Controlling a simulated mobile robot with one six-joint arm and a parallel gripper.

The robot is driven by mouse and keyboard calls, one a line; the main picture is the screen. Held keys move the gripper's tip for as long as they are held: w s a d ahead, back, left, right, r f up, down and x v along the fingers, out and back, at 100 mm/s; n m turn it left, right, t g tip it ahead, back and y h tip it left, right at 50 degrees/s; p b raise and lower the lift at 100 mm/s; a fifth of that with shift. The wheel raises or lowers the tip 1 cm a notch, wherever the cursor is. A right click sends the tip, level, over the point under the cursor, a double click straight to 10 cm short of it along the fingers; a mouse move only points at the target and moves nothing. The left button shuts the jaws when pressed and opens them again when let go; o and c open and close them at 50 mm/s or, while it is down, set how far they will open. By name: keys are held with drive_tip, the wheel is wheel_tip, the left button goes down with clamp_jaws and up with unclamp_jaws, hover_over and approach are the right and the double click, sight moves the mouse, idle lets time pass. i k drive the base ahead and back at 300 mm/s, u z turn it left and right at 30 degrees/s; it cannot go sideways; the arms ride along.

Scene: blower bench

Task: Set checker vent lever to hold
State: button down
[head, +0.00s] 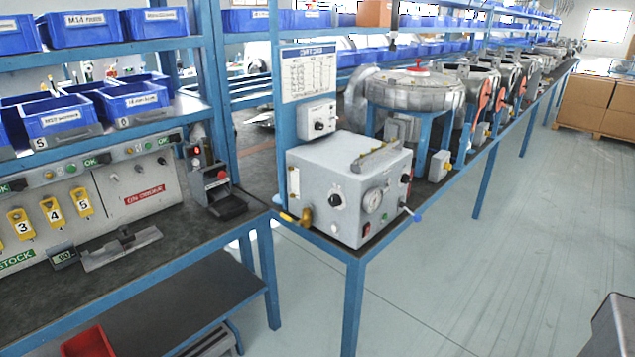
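A grey box-shaped checker (322,179) stands on the corner of the bench at the middle of the head view. Its front carries a round gauge (373,201), a black knob (335,201) and a red switch (367,229). A small lever with a blue tip (416,214) sticks out at its lower right corner. A yellow handle (289,218) by a brass fitting (306,217) sits at its lower left. I cannot tell which of these is the vent lever, and no hold mark is readable. My gripper is not in view.
A metal piece (380,157) lies on the checker's top. A left bench (150,262) holds a panel with numbered yellow tags (52,210) and a small device (208,180). Blue bins (135,98) fill the shelves. Cardboard boxes (585,92) stand far right.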

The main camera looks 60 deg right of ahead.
sight(417, 218)
drive_tip(key=z, duration=1.05)
drive_tip(key=k, duration=0.95)
drive_tip(key=i, duration=0.8)
